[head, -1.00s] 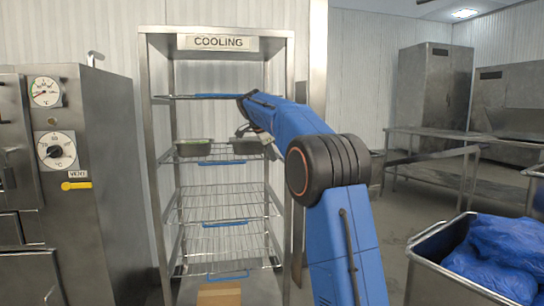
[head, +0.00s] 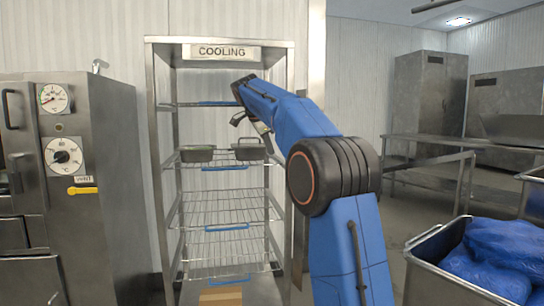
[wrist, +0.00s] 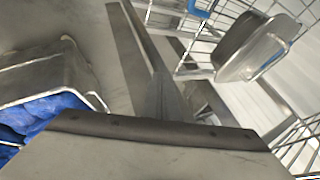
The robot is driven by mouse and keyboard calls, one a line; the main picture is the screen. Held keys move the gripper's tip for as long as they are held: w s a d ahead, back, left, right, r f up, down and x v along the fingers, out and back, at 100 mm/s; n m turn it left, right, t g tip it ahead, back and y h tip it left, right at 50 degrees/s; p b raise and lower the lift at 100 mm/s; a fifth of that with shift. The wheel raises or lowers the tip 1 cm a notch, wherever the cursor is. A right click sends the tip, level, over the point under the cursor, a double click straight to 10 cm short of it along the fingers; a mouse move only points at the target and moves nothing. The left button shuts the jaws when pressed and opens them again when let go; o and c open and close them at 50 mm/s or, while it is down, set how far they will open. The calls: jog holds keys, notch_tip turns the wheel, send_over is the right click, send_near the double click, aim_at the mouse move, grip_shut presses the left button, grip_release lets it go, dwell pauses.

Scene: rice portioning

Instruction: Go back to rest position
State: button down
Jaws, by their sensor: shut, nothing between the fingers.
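My gripper (head: 239,119) hangs from the end of my blue arm in the head view, in front of the cooling rack (head: 151,150). It is shut and empty, above the shelf with the pans and apart from them. Two small metal pans stand on that shelf: a left pan (head: 197,154) and a right pan (head: 249,152), the right one just below and beside my gripper. What they hold cannot be made out now. One metal pan (wrist: 256,48) also shows at the upper right of the wrist view.
A steel oven (head: 110,180) with dials stands left of the rack. A metal bin (head: 455,283) with blue bags (head: 500,250) is at the lower right. Steel tables (head: 440,142) and cabinets (head: 428,100) stand behind. Lower rack shelves (head: 225,245) look empty; a brown box (head: 221,296) sits at the bottom.

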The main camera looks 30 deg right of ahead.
jog(key=s+a+f+n+y, duration=0.1)
jog(key=s+a+f+n, duration=0.25)
jog(key=s, duration=0.45)
jog(key=s+a+f+n+y, duration=0.1)
jog(key=s+a+f+n, duration=0.25)
jog(key=s, duration=0.45)
jog(key=s+a+f+n+y, duration=0.1)
jog(key=s+a+f+n, duration=0.2)
jog(key=s, duration=0.5)
jog(key=s+a+f+n+y, duration=0.1)
jog(key=s+a+f+n, duration=0.2)
jog(key=s+f, duration=0.5)
jog(key=s+a+f+n+y, duration=0.1)
jog(key=s+a+f+n, duration=0.2)
jog(key=s+f, duration=0.5)
jog(key=s+a+f+n+y, duration=0.1)
jog(key=s+a+f+n, duration=0.2)
jog(key=s+f, duration=0.5)
jog(key=s+n, duration=0.1)
jog(key=s, duration=0.2)
jog(key=shift+s+f+t, duration=0.15)
jog(key=shift+f+t, duration=0.15)
jog(key=shift+f, duration=0.1)
